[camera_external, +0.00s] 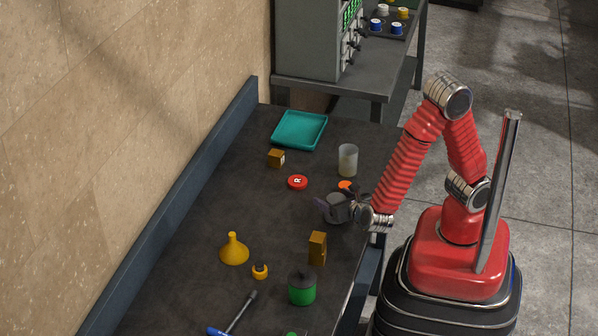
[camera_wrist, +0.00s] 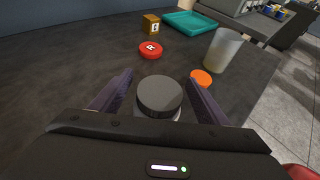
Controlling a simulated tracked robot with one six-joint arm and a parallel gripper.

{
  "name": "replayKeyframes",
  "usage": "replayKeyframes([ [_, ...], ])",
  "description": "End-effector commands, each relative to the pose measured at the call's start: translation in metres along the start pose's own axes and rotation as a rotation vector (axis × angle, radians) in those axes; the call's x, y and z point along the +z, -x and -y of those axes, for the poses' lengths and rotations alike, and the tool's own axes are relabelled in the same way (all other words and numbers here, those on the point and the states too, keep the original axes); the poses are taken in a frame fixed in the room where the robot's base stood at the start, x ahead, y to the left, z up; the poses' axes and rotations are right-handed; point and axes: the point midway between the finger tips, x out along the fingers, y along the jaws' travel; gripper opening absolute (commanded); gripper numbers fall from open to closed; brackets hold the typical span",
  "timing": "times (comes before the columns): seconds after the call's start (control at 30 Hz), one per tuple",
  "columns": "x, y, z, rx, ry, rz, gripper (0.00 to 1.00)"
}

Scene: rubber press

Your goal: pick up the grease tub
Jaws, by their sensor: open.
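A round tub with a dark grey lid, which I take for the grease tub (camera_wrist: 160,96), stands on the dark bench. In the wrist view it is between the two fingers of my gripper (camera_wrist: 162,78), closer to the right finger, with a clear gap on the left. My gripper is open. In the external view my gripper (camera_external: 334,200) is low over the bench's right side, partly hiding the grey tub (camera_external: 338,209). A green tub with a black lid (camera_external: 302,289) stands nearer the front.
Close by are an orange disc (camera_wrist: 201,77), a clear cup (camera_wrist: 222,50), a red disc (camera_wrist: 150,49) and an upright brown box (camera_external: 317,248). A small box (camera_external: 276,158) and teal tray (camera_external: 300,131) are farther back. A yellow funnel (camera_external: 234,250) stands front left.

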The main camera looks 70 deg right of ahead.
Motion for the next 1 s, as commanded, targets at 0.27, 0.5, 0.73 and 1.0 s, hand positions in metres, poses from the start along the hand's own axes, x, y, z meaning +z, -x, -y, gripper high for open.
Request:
replayKeyframes([
  [0.27, 0.0, -0.022, 0.0, -0.001, 0.0, 0.0, 0.69],
  [0.5, 0.0, -0.022, 0.0, 0.0, 0.0, 0.0, 0.69],
  [0.73, 0.0, -0.022, 0.0, 0.0, 0.0, 0.0, 0.69],
  [1.0, 0.0, -0.022, 0.0, 0.0, 0.0, 0.0, 0.55],
])
